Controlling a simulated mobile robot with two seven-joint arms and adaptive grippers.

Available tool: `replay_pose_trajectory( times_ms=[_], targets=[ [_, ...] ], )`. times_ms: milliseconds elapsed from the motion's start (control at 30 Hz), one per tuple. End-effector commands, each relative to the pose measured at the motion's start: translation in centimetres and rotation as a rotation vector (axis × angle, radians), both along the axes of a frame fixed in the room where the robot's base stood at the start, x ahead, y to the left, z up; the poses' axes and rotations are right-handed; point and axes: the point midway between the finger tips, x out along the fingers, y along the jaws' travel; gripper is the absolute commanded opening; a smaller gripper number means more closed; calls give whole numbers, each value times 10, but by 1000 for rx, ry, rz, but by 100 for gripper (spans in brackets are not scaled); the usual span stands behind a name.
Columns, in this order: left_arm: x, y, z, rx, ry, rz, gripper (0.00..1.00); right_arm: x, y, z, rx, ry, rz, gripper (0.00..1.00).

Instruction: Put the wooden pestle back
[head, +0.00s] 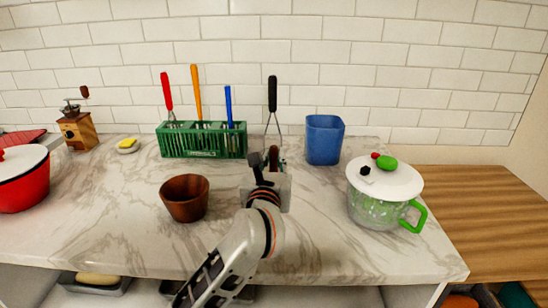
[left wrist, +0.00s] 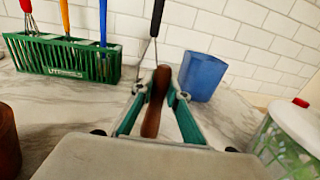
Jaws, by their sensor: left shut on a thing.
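The dark brown wooden pestle (left wrist: 155,104) is between the fingers of my left gripper (left wrist: 158,92) in the left wrist view. In the head view my left gripper (head: 266,158) is shut on it, and only a small brown part of the pestle (head: 273,157) shows beside the fingers. The pestle points away from the wrist. A dark wooden bowl (head: 186,202), like a mortar, stands on the counter left of my left arm, apart from the gripper. Its edge shows at the left of the wrist view (left wrist: 8,145). My right gripper is not in view.
Behind the gripper are a green basket (head: 203,146) with several upright utensils, a black-handled whisk (head: 272,95) and a blue cup (head: 324,140). A lidded glass pot (head: 378,213) stands right, a red pot (head: 22,187) far left. Bare marble (head: 110,220) lies left of the bowl.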

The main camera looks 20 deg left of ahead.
Motion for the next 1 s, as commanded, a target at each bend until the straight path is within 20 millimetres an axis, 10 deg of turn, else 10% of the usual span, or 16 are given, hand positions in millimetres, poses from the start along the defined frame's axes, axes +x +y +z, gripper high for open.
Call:
replay_pose_trajectory(
  times_ms=[67, 100, 167, 567, 1000],
  targets=[
    [0, 0, -4, 0, 1, 0, 0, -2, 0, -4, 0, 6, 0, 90],
    [0, 0, -3, 0, 1, 0, 22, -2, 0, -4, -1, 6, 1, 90],
    [0, 0, -2, 0, 0, 0, 31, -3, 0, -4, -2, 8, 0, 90],
    [-1, 0, 3, -1, -1, 0, 31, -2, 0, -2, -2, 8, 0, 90],
    [-79, -17, 0, -2, 2, -2, 31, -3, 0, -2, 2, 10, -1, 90]
  ],
)
